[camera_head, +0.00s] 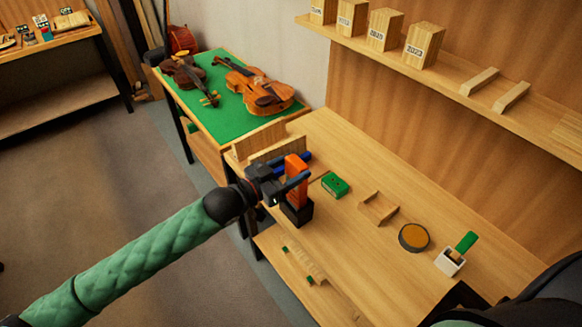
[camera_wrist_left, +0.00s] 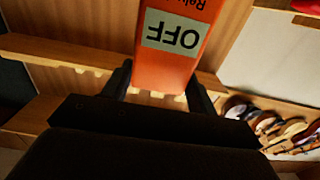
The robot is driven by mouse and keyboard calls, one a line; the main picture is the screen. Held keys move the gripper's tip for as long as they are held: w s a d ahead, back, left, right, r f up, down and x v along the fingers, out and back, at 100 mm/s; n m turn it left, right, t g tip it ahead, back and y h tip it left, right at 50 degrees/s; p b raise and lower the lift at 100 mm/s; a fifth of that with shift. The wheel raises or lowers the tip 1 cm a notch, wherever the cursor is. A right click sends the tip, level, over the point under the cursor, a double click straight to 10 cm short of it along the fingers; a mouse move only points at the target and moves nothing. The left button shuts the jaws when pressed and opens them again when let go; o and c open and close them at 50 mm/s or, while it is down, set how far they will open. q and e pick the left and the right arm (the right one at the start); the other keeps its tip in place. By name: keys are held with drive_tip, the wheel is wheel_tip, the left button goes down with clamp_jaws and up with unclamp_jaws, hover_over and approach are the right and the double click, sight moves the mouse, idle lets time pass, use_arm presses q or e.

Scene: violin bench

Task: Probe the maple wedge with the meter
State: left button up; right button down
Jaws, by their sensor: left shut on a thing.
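The orange meter (camera_head: 297,168) is upright in my left gripper (camera_head: 283,180), which is shut on it. In the left wrist view the meter (camera_wrist_left: 178,65) shows a pale display reading "OFF", upside down in the picture. Its lower end is at a black block-shaped stand (camera_head: 297,212) on the bench; I cannot tell whether it is in the stand or just above it. Several pale wood blocks with year labels, one (camera_head: 423,45) reading 2023, stand on the wall shelf. I cannot tell which piece is the maple wedge. My right gripper is not in view.
On the bench (camera_head: 368,166) are a green box (camera_head: 335,185), a wooden cradle (camera_head: 379,208), a round dark-rimmed tin (camera_head: 413,237) and a white cup (camera_head: 450,262) with a green item. Two wood strips lie on the shelf (camera_head: 540,110). Violins (camera_head: 260,90) lie on a green-topped table.

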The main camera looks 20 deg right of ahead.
use_arm(q)
drive_tip(key=shift+f+b, duration=0.75)
drive_tip(key=shift+f, duration=0.65)
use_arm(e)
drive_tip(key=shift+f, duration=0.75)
use_arm(q)
drive_tip(key=o, duration=1.2)
drive_tip(key=b+v, duration=0.3)
drive_tip(key=v, duration=0.4)
drive_tip(key=shift+s+a, duration=0.15)
drive_tip(key=shift+a, duration=0.2)
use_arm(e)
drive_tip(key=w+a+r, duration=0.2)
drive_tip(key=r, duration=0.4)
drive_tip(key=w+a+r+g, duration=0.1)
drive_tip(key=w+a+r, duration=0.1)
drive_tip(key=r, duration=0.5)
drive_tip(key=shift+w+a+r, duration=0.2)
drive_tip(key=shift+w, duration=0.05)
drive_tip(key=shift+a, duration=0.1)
